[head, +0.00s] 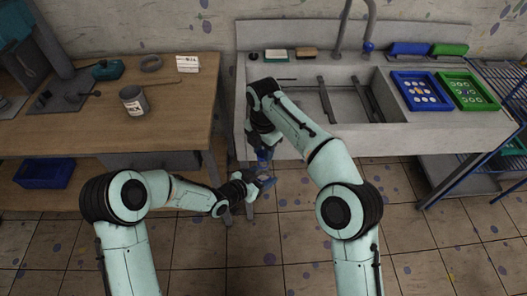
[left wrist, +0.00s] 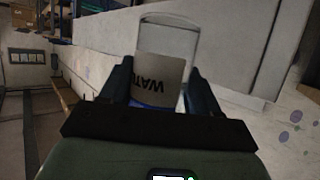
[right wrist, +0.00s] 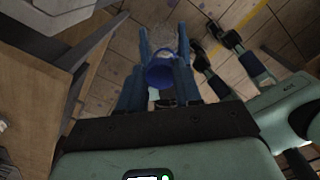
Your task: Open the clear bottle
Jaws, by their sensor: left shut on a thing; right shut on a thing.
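The clear bottle (head: 266,181) is between the fingers of my left gripper (head: 260,183). In the left wrist view its pale label (left wrist: 162,78) with upside-down "WATER" lettering and a see-through part of the bottle (left wrist: 168,40) show. My right gripper (head: 262,150) is just above, shut on a blue cap (right wrist: 160,75), which is also a small blue spot in the head view (head: 263,155). In the right wrist view the see-through bottle (right wrist: 164,40) lies just beyond the cap. I cannot tell whether cap and bottle still touch.
A wooden table (head: 190,95) with a labelled can (head: 133,100) is on the left. A sink (head: 300,85) is behind my right arm, with a blue tray (head: 421,105) and a green tray (head: 478,104) to its right. Open tiled floor lies in front.

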